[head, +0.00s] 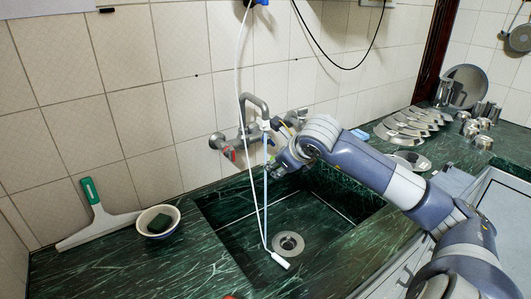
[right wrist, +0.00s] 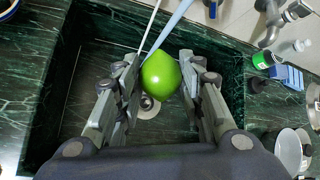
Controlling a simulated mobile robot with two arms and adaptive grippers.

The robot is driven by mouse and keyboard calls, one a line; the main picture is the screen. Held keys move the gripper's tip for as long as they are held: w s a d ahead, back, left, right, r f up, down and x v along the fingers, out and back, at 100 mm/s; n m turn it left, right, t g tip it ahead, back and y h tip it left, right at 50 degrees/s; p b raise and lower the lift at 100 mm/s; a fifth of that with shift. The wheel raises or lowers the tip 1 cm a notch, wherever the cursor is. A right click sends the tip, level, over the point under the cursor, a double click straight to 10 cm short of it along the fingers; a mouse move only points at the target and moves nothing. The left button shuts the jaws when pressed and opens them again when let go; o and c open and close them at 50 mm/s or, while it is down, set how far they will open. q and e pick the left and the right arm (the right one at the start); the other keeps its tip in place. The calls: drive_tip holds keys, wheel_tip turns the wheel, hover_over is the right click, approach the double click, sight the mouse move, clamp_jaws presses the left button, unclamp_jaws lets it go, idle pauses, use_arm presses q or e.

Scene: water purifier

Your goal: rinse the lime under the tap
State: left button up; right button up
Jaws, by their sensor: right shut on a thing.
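The lime (right wrist: 161,75) is bright green and round. It sits between the fingertips of my right gripper (right wrist: 159,66), which is shut on it above the sink. In the head view my right gripper (head: 272,170) is just below the wall tap (head: 255,103), and the lime is mostly hidden there. A pale blue strand (head: 265,195) runs down from the tap past the gripper; I cannot tell whether it is water or a tube. In the right wrist view it passes close to the lime. The dark green sink (head: 228,225) has a round drain (head: 289,243). My left gripper is not in view.
A white tube (head: 238,70) hangs into the sink, ending near the drain. Several metal lids (head: 402,132) and cups lie on the right counter. A green-labelled bottle (right wrist: 264,60) is beside the sink.

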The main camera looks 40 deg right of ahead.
drive_tip(key=b+v, duration=0.2)
drive_tip(key=v, duration=0.7)
drive_tip(key=shift+w+r, duration=0.2)
drive_tip(key=shift+r, duration=0.2)
drive_tip(key=shift+f, duration=0.15)
